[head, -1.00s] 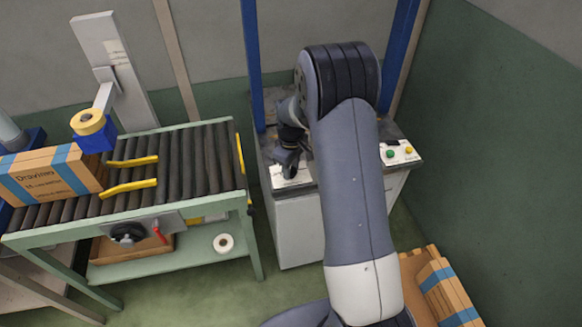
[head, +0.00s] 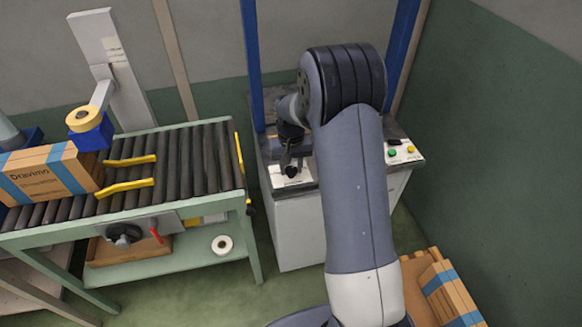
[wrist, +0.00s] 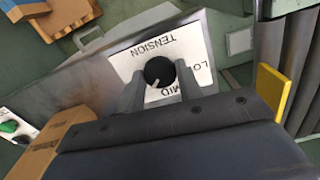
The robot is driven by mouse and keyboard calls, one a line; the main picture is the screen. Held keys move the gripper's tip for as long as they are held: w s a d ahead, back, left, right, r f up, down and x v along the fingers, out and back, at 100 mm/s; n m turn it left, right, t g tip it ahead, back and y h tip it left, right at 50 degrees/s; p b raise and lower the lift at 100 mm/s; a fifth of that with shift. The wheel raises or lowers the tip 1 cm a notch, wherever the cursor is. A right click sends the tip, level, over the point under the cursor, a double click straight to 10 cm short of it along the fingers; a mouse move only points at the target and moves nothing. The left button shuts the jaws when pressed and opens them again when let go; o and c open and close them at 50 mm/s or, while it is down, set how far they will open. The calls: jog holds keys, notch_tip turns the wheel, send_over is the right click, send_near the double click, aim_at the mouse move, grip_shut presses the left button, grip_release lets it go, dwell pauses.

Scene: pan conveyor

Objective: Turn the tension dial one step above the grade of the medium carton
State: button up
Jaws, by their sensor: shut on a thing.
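The tension dial (wrist: 159,71) is a round black knob with a white pointer mark, on a white plate (wrist: 128,60) lettered TENSION, LO and MID. In the wrist view its mark points down, toward the MID side; other lettering is hidden. My gripper (wrist: 159,84) is shut on the dial, one finger on each side. In the head view the dial (head: 291,171) shows just below my gripper (head: 290,155). A brown carton (head: 45,172) with blue bands and Dravimo print lies on the conveyor. Its smaller print is unreadable, and I cannot tell whether it is the medium carton.
The roller conveyor (head: 198,160) with yellow guides stands left of the grey cabinet (head: 300,232). Green and red buttons (head: 392,153) sit on the cabinet's right. Stacked cartons (head: 440,290) stand at the lower right. A black knob (head: 124,235) is on the conveyor's side.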

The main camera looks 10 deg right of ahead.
aim_at(291, 170)
jog(key=shift+m, duration=1)
jog(key=o, duration=1)
notch_tip(291, 170, up, 11)
jog(key=shift+f, duration=0.15)
notch_tip(291, 170, down, 11)
jog(key=shift+r, duration=0.15)
